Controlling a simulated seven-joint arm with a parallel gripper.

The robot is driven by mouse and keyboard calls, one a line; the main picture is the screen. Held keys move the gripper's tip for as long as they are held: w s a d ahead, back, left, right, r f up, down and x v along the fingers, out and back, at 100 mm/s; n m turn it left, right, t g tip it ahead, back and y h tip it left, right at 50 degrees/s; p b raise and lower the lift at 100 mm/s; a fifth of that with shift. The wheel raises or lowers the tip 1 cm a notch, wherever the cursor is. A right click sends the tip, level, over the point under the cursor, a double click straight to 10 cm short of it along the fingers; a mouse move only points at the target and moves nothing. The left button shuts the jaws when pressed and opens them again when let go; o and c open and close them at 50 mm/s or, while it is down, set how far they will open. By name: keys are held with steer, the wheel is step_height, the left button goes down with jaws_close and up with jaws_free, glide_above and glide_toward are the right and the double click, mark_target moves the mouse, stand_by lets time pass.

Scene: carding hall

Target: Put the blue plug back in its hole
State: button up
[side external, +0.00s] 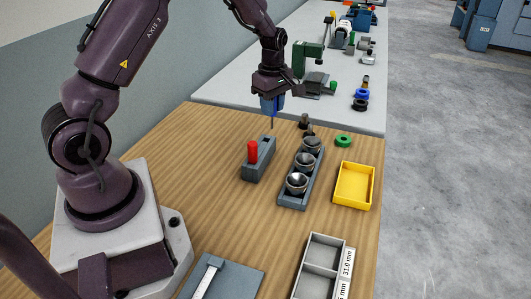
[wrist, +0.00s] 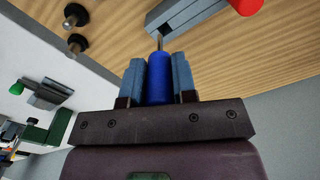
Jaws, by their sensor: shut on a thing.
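My gripper (side external: 271,100) is shut on the blue plug (wrist: 160,82). The plug's blue handle sits between the two blue-grey fingers, and its thin metal shank points out past the fingertips. In the side view the shank hangs straight down, apart from the wood and above the far end of a grey block (side external: 258,167). A red plug (side external: 252,151) stands upright in the near end of that block. A small dark spot shows on the block's top near its far end. The block also shows at the top of the wrist view (wrist: 193,14).
A grey holder (side external: 287,201) with several metal cups stands right of the block. A grey divided tray (side external: 309,248) lies in front. Bare wood lies left of the block.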

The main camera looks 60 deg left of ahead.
steer(key=shift+m, duration=0.8)
steer(key=f, duration=0.2)
steer(key=a+f, duration=0.1)
steer(key=f, duration=0.2)
steer(key=s+f, duration=0.1)
steer(key=f, duration=0.2)
steer(key=shift+a, duration=0.25)
steer(key=shift+f, duration=0.15)
steer(key=shift+f, duration=0.25)
steer(key=o, duration=0.9)
